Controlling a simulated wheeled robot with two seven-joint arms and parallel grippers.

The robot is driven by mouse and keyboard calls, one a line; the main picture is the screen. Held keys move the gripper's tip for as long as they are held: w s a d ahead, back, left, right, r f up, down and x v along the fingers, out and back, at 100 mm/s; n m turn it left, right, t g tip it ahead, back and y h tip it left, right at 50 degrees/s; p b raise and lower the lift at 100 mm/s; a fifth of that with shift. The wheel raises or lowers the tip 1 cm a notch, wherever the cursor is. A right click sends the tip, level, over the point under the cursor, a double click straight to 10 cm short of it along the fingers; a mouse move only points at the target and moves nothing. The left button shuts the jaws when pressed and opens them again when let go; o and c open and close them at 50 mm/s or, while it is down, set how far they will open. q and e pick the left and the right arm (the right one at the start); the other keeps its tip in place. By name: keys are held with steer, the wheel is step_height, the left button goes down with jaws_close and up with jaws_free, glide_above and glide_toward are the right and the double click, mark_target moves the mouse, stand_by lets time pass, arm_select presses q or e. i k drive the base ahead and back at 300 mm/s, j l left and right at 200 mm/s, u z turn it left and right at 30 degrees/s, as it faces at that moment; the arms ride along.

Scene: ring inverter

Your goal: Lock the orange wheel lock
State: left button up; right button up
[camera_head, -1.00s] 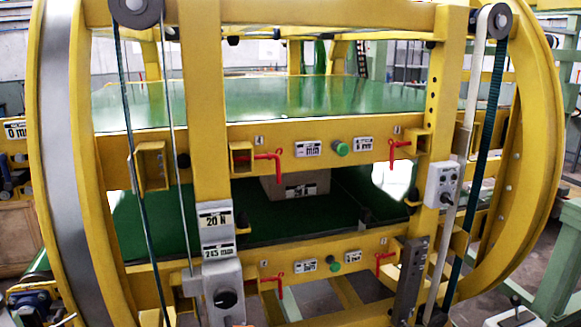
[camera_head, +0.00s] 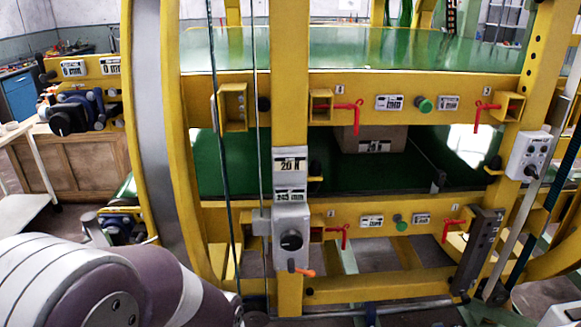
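A small orange lever (camera_head: 303,271), which looks like the wheel lock, sticks out to the right at the lower end of the grey control box. The box (camera_head: 291,218) is fixed to a yellow upright post. A black round knob (camera_head: 291,240) sits just above the lever. My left arm comes in at the lower left, below and left of the lever and apart from it; its gripper is out of view. My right arm and gripper are not in view.
Yellow ring frame (camera_head: 168,130) stands at left with green belts inside. Red handles (camera_head: 352,108) line the crossbars. A cardboard box (camera_head: 372,139) sits on the lower belt. A dark cable (camera_head: 222,190) runs vertically left of the post. A wooden cabinet (camera_head: 75,168) stands at far left.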

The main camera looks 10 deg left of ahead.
mark_target(292, 268)
steer(key=i+l+u, duration=0.1)
steer(key=i+l, duration=0.7)
steer(key=l, duration=0.15)
